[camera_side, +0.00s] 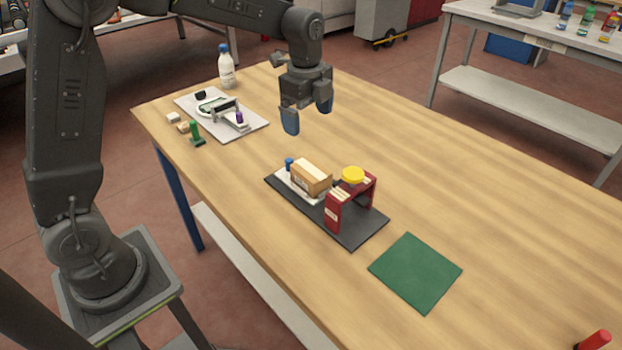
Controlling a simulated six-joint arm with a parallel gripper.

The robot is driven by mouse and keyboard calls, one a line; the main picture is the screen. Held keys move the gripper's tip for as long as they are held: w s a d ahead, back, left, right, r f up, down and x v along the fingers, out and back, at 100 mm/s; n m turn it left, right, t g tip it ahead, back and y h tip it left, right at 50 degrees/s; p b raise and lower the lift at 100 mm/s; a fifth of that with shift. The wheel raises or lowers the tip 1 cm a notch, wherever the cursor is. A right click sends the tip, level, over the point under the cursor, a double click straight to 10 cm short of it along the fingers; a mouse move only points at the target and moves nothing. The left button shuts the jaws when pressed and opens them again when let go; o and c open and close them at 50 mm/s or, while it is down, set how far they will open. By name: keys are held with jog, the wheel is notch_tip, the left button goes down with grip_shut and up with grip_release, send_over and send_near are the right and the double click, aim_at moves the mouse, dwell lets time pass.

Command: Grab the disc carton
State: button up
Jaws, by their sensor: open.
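A small brown carton (314,174), which looks like the disc carton, sits on a white plate on a dark base (357,236) in the middle of the table. The lower right side of the carton is partly hidden by the bracket.
A blue-capped piece (289,164) is left of the carton. A green mat (415,272) lies to the front right. A grey board (256,128) with tools, a white bottle (226,68) and a green piece (195,133) are at the back left. The table's right side is mostly clear.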

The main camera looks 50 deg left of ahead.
notch_tip(320, 180, down, 3)
jog(key=w+m, duration=0.2)
send_over(311, 169)
jog(key=shift+g, duration=0.3)
jog(key=f, duration=0.7)
jog(key=shift+w+d, duration=0.15)
jog(key=shift+w, duration=0.1)
jog(key=shift+s+f, duration=0.15)
jog(key=shift+f, duration=1.45)
jog(key=shift+s+f, duration=0.1)
jog(key=shift+f, duration=1.45)
jog(key=c, duration=1)
jog(key=shift+r, duration=0.1)
